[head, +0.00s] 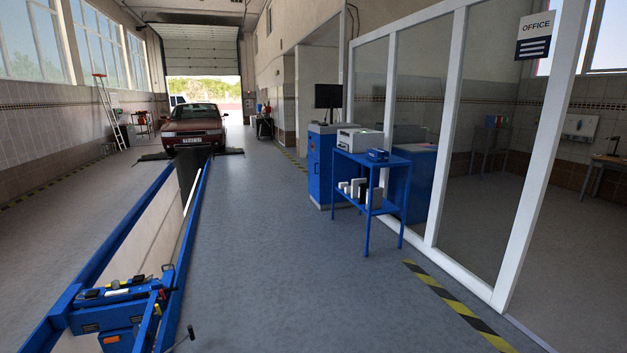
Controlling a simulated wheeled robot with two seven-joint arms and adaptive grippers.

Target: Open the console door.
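A tall blue cabinet (319,165), which looks like the console, stands against the glass office wall right of centre, well ahead of me. A dark monitor (328,96) is above it. I cannot make out the edges of a door on it or whether one is open; its right part is hidden behind a blue table. Neither of my grippers is in view.
The blue table (367,158) carries a printer-like box (359,139). A blue sliding jack (118,312) sits across the pit (140,235) at lower left. A red car (194,125) stands over the pit's far end. The grey floor (270,260) between pit and office is clear.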

